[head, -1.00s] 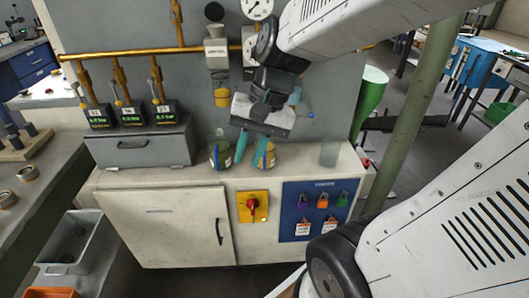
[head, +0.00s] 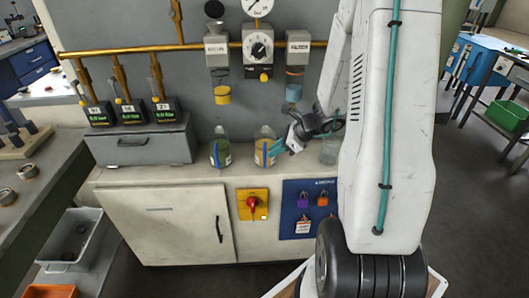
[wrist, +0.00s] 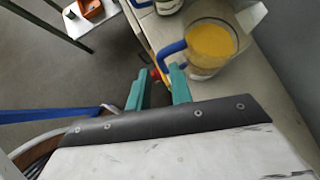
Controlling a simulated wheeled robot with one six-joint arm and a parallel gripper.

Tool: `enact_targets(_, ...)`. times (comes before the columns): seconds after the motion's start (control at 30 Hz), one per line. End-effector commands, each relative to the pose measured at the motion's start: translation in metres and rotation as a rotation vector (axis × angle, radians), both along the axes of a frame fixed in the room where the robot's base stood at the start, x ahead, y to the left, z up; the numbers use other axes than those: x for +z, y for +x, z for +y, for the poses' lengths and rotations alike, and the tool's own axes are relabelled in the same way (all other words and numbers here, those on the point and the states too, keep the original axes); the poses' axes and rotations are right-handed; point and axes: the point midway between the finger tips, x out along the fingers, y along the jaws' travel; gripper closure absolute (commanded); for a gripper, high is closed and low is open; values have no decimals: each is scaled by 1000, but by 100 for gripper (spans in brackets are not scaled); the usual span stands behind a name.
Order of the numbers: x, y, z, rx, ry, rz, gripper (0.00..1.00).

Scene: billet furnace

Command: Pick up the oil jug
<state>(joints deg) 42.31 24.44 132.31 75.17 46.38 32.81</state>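I cannot tell which is the oil jug. My gripper (head: 277,148) is at the right side of the right jug; contact is unclear. In the wrist view a jug of yellow liquid (wrist: 211,42) with a blue handle (wrist: 172,49) stands just beyond my teal fingers (wrist: 158,88). They are apart with nothing between them.
A clear beaker (head: 329,152) stands right of the jugs, partly by my arm. Dispensers and a brass pipe (head: 140,52) hang on the wall behind. A grey box with meters (head: 143,142) is at left. A red switch (head: 252,205) is on the cabinet front.

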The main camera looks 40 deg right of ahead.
Motion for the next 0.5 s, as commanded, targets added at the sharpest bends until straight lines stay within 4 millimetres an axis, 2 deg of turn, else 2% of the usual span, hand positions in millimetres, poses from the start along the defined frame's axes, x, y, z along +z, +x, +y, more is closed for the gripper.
enact_targets(0.3, -33, 25, 19, 6, 0, 2, 78)
enact_targets(0.5, -41, 32, 23, 4, -1, -1, 78)
